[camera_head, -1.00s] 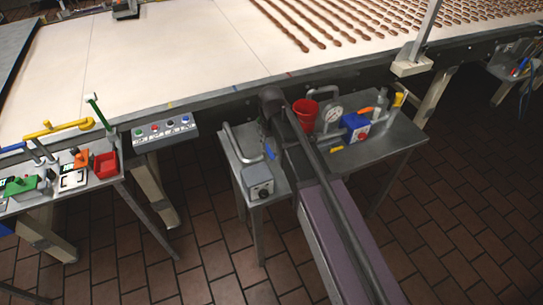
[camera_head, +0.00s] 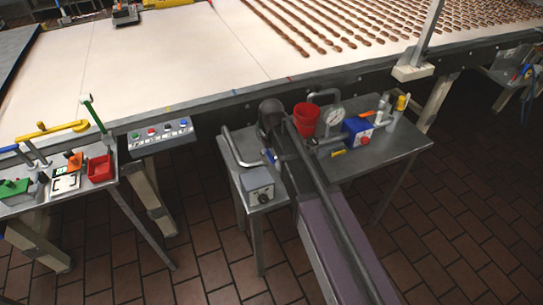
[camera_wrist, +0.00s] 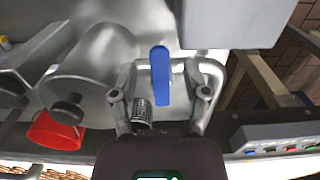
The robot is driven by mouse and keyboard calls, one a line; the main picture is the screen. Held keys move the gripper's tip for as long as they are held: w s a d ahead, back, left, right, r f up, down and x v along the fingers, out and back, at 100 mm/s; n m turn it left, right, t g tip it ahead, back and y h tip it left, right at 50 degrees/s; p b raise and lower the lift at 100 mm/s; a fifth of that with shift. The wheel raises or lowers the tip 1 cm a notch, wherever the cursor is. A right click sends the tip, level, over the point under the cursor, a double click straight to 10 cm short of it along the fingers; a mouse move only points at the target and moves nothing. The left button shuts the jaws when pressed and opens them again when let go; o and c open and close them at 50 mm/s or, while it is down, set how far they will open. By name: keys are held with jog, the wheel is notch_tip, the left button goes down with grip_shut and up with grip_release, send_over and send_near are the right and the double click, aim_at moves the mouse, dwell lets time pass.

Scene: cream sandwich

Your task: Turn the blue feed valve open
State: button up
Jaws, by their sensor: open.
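The blue feed valve handle (camera_wrist: 161,76) is a flat blue lever, seen in the wrist view pointing up and down in the picture. My gripper (camera_wrist: 162,88) is open, with one finger on each side of the handle and a gap visible on both sides. A ribbed metal fitting (camera_wrist: 142,112) lies just below the handle. In the head view, the small blue handle (camera_head: 269,156) shows beside my arm on the steel side table, which my arm partly hides. I cannot tell how deep the fingers reach around the handle.
On the steel table (camera_head: 400,143) stand a grey box with a knob (camera_head: 258,187), a red cup (camera_head: 306,117), a gauge (camera_head: 334,115) and a blue box with a red knob (camera_head: 357,128). The conveyor (camera_head: 180,60) runs behind. A button panel (camera_head: 160,136) is at left.

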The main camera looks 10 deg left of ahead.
jog(key=shift+c, duration=0.2)
grip_shut()
jog(key=shift+s+a+m, duration=0.1)
jog(key=shift+m, duration=0.3)
jog(key=w+a+m, duration=0.1)
jog(key=a+m, duration=0.5)
jog(key=m, duration=1)
jog(key=shift+a+m, duration=0.25)
jog(key=shift+m, duration=0.15)
jog(key=shift+w, duration=0.15)
